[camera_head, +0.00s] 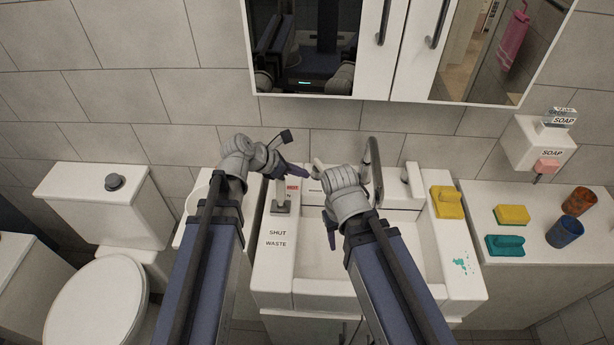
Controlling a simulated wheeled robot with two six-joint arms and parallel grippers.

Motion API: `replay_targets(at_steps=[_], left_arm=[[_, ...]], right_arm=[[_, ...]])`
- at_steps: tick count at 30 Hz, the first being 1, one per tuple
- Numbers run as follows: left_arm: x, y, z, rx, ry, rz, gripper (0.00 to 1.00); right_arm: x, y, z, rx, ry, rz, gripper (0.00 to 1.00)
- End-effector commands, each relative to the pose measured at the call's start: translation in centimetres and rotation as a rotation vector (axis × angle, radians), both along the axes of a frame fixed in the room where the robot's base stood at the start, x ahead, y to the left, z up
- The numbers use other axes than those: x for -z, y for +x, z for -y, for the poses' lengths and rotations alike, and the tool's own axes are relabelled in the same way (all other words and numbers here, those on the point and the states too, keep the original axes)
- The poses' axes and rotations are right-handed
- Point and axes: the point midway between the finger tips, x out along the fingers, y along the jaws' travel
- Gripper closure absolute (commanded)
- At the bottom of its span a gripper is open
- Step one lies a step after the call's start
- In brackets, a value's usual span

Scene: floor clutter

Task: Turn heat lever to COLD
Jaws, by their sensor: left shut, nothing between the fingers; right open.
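The white sink (315,262) stands in the middle. A red label (292,183), too small to read surely, is at its back left. A small white piece (317,164) shows between my grippers; I cannot tell which of these is the heat lever, and COLD is not readable. My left gripper (300,169) is shut and empty, above the back left rim by the red label. My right gripper (323,202) is open over the basin's back left.
A grey faucet (375,172) rises behind my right gripper, with a white fitting (411,180) to its right. A yellow sponge (447,201) lies on the right rim. A mirror cabinet (392,50) hangs above. A toilet (100,300) stands left; sponges and cups (565,232) are right.

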Motion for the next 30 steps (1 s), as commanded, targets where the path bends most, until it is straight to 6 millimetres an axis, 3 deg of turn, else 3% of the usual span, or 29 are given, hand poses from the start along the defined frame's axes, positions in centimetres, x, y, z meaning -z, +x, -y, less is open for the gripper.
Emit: replay_targets(at_steps=[3, 12, 18, 30], left_arm=[[2.1, 0.9, 1.2, 0.003, 0.002, 0.001, 1.0], [5.4, 2.8, 4.1, 0.004, 0.002, 0.001, 1.0], [6.3, 3.3, 5.1, 0.003, 0.002, 0.0, 1.0], [6.4, 3.4, 5.3, 0.002, 0.003, 0.001, 1.0]], right_arm=[[2.1, 0.0, 0.0, 0.0, 0.0, 0.0, 0.5], [5.4, 0.0, 0.0, 0.0, 0.0, 0.0, 0.5], [6.3, 0.0, 0.0, 0.0, 0.0, 0.0, 0.5], [6.3, 0.0, 0.0, 0.0, 0.0, 0.0, 0.5]])
